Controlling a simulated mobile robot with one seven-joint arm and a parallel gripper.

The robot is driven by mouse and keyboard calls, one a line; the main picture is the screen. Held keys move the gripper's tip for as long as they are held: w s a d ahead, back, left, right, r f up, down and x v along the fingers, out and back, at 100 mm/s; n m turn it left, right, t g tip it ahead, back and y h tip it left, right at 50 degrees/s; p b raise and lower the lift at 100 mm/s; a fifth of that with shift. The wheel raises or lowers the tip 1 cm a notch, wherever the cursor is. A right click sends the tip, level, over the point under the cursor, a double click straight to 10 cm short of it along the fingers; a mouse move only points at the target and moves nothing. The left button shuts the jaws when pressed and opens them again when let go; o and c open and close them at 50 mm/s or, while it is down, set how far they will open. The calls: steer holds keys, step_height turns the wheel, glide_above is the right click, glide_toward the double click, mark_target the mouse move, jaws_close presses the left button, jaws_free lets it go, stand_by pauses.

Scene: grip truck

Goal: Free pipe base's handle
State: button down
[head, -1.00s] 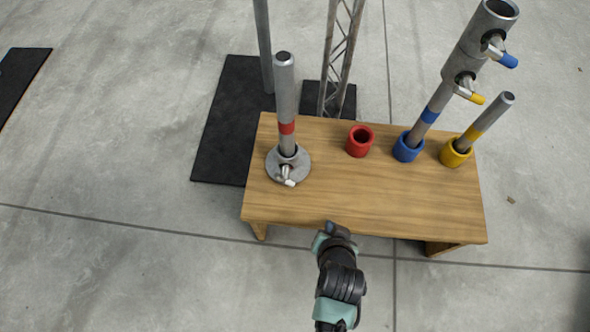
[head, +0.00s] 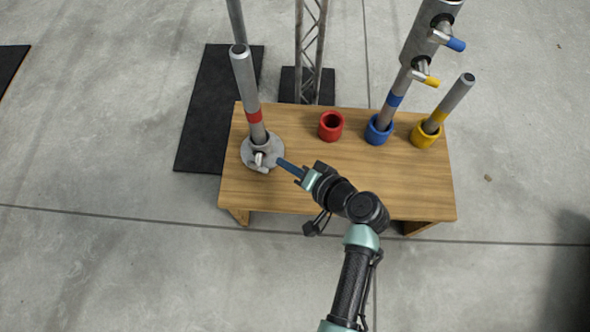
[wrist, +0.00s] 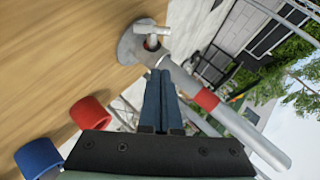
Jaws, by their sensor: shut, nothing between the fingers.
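The pipe base (head: 248,150) is a round grey metal flange at the left end of the wooden table, with a red-banded pipe (head: 245,90) standing in it. Its small pale handle (head: 262,160) sticks out at the front of the collar. In the wrist view the base (wrist: 130,48) and its T-shaped handle (wrist: 150,31) lie beyond my fingertips. My gripper (head: 281,162) is shut and empty, its blue fingers pointing left at the base, close to its right side. In the wrist view the shut fingers (wrist: 160,75) end just short of the collar, apart from the handle.
On the wooden table (head: 330,185) stand an empty red cup (head: 331,127), a blue cup (head: 378,131) holding a tall pipe with blue and yellow handles, and a yellow cup (head: 425,135) holding a yellow-banded pipe. A truss tower (head: 310,50) rises behind the table.

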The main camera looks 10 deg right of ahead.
mark_target(258, 162)
steer(key=w+a+f+b, duration=0.1)
steer(key=a+f, duration=0.1)
steer(key=w+a+f+b, duration=0.1)
steer(key=w+f, duration=0.1)
steer(key=shift+w+a+f+b, duration=0.1)
steer(key=shift+w+a+b, duration=0.05)
steer(key=shift+a+b, duration=0.2)
steer(key=shift+a+f, duration=0.4)
steer(key=shift+a, duration=0.3)
steer(key=shift+w+a+r, duration=0.1)
steer(key=shift+r, duration=0.05)
